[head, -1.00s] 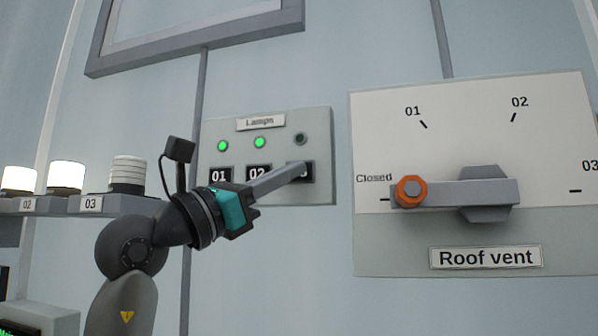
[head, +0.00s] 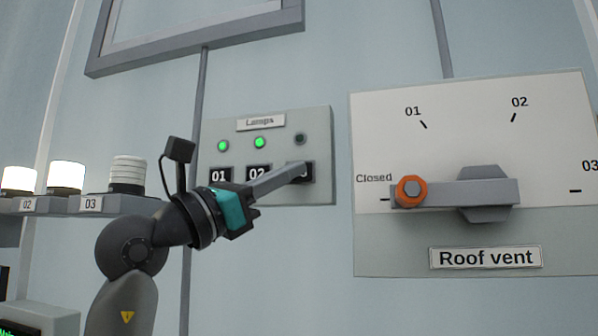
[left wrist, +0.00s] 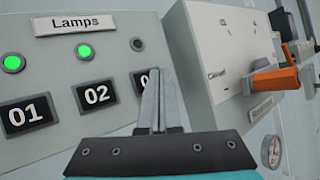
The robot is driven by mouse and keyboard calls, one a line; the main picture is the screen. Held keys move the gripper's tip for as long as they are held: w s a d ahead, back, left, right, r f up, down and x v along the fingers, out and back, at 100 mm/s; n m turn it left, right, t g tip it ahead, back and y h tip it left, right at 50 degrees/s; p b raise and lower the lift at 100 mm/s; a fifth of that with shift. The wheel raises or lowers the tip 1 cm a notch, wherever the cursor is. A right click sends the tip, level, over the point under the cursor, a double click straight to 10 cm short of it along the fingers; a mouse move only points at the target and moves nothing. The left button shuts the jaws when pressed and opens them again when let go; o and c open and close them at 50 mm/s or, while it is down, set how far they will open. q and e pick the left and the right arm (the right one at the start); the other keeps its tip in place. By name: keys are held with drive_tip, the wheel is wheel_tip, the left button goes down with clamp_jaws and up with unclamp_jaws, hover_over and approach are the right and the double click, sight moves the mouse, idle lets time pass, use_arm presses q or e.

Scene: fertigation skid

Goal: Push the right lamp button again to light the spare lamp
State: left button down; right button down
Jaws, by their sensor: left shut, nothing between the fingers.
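The Lamps panel (head: 320,185) carries a row of three black buttons under three small indicators. Button 01 (head: 219,175) and button 02 (head: 258,173) have lit green indicators above them. The third indicator (head: 299,139) above the right button (head: 308,172) is dark. My left gripper (head: 302,168) is shut and empty, its fingertips over the right button and hiding most of its label. In the left wrist view the fingertips (left wrist: 156,72) cover part of the right button (left wrist: 139,82); I cannot tell whether they touch it. My right gripper is not in view.
A Roof vent panel (head: 400,250) stands to the right, its lever with an orange knob (head: 410,191) at Closed. On a shelf (head: 140,204) at left, two lamps are lit white and the lamp by label 03 (head: 128,174) is unlit. A gauge (left wrist: 271,152) shows in the wrist view.

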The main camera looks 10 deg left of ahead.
use_arm(q)
drive_tip(key=shift+w, duration=0.15)
drive_tip(key=shift+w, duration=0.35)
idle(0.3)
drive_tip(key=shift+s, duration=0.5)
drive_tip(key=s, duration=0.6)
drive_tip(key=shift+b, duration=0.45)
drive_tip(key=shift+a, duration=0.1)
